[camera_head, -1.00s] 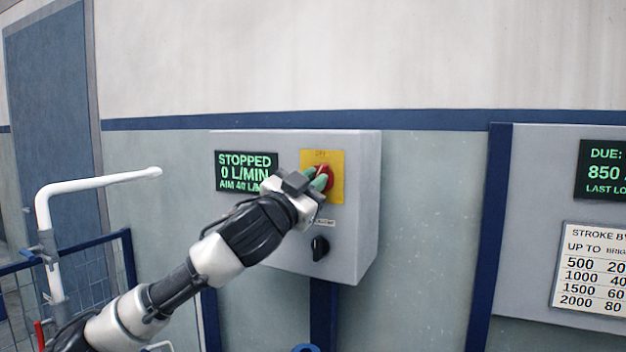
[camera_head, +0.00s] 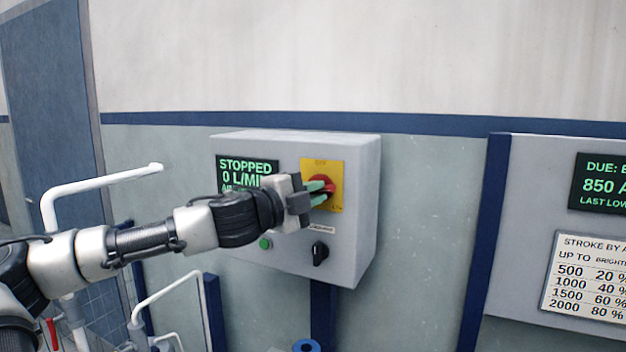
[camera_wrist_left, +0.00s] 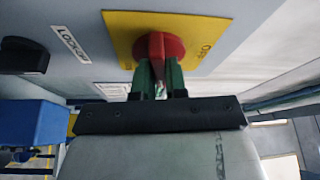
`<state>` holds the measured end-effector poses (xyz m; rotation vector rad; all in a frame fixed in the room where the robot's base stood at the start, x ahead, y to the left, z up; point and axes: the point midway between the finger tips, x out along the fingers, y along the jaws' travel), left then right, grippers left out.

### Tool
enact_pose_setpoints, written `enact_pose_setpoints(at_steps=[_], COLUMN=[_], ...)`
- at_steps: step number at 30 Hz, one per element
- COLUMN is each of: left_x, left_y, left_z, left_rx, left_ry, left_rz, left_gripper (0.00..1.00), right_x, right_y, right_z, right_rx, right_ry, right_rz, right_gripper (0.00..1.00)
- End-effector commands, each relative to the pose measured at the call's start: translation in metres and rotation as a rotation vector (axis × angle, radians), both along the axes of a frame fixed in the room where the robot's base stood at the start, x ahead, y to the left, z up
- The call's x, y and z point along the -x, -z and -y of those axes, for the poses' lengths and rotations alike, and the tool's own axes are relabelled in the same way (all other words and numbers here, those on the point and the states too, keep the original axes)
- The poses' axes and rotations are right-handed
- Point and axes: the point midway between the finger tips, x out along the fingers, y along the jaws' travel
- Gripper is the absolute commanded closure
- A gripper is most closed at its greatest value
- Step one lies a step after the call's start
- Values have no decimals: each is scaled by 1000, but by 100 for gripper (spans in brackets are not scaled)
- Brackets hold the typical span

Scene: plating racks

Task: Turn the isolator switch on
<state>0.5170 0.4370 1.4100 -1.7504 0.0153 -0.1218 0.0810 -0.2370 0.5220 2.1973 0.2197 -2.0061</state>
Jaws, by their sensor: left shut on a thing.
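The isolator switch is a red knob (camera_head: 323,180) on a yellow plate (camera_head: 338,166), on the front of a grey control box. The plate has lettering at its top that reads OFF and a small marking at its lower right. My left gripper (camera_head: 325,190) reaches it from the left, its green fingers one above the other, shut on the knob's handle. In the left wrist view the red handle (camera_wrist_left: 157,45) sits between the two fingertips (camera_wrist_left: 157,70). The fingers hide part of the handle, so its exact angle is unclear. My right gripper is not in view.
The box's display (camera_head: 240,165) reads STOPPED, 0 L/MIN, partly covered by my left gripper. A black selector (camera_head: 320,253) and a green button (camera_head: 265,244) sit below. White bent pipes (camera_head: 105,185) stand at left. Another panel (camera_head: 520,230) is at right.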

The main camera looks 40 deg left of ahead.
Motion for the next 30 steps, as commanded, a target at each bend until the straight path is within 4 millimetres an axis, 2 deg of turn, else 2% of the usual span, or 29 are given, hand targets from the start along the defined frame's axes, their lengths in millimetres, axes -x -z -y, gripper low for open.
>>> enact_pose_setpoints(at_steps=[1,9,29,30], left_x=[0,0,0,0], left_y=[-3,-1,2,2], left_z=[0,1,1,1], left_rx=[-31,-152,-201,-201], left_ry=[0,2,1,1], left_rz=[-14,-51,-66,-66], left_gripper=[100,100,100,81], right_x=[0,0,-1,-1], right_y=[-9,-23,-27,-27], right_z=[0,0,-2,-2], right_rx=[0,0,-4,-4], right_ry=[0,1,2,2], right_rz=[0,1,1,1], right_gripper=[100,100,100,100])
